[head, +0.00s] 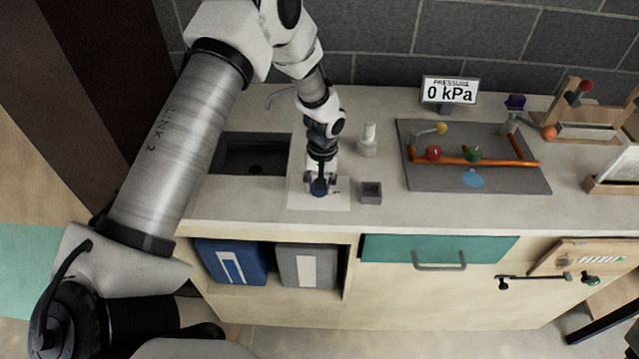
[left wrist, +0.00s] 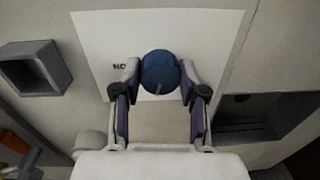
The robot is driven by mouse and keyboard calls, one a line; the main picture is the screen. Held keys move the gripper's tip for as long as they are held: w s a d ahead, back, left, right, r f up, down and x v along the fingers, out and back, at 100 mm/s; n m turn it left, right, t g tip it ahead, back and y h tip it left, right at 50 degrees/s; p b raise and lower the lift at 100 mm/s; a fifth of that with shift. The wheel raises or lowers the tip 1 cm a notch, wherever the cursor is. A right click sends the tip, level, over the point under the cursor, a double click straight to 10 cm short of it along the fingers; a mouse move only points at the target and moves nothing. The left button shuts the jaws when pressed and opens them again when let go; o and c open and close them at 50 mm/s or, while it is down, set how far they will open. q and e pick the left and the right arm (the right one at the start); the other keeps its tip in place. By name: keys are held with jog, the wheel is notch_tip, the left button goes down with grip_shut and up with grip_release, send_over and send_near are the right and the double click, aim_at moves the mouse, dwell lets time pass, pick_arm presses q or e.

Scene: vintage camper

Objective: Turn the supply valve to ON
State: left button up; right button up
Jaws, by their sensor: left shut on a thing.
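A round blue knob (left wrist: 160,72) sits on a white plate (left wrist: 215,25) on the counter; the plate also shows in the head view (head: 335,200). Dark lettering beside the knob appears inverted in the left wrist view and seems to read ON. A small pale mark on the knob's near edge points toward the bottom of that view, not at the lettering. My left gripper (head: 320,190) reaches down from above and is shut on the blue knob, one finger on each side. The pressure display (head: 449,91) reads 0 kPa. My right gripper is not in view.
A small grey open box (head: 371,192) stands just right of the plate. A dark sink (head: 225,160) lies to the left. A grey tray (head: 480,187) with orange pipes and coloured knobs is farther right. A pale bottle-like object (head: 368,140) stands behind.

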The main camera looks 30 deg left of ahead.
pick_arm(q)
jog(key=m, duration=0.4)
jog(key=shift+s+f+m, duration=0.1)
jog(key=shift+s+m, duration=0.05)
jog(key=shift+m, duration=0.15)
jog(key=m, duration=0.3)
jog(key=shift+m, duration=0.3)
jog(key=m, duration=0.3)
jog(key=shift+m, duration=0.3)
jog(key=shift+s+f+m+t+p, duration=0.1)
jog(key=shift+m+t+p, duration=0.2)
jog(key=shift+m, duration=1.4)
jog(key=o, duration=1.1)
jog(key=shift+o, duration=0.2)
jog(key=shift+w, duration=0.2)
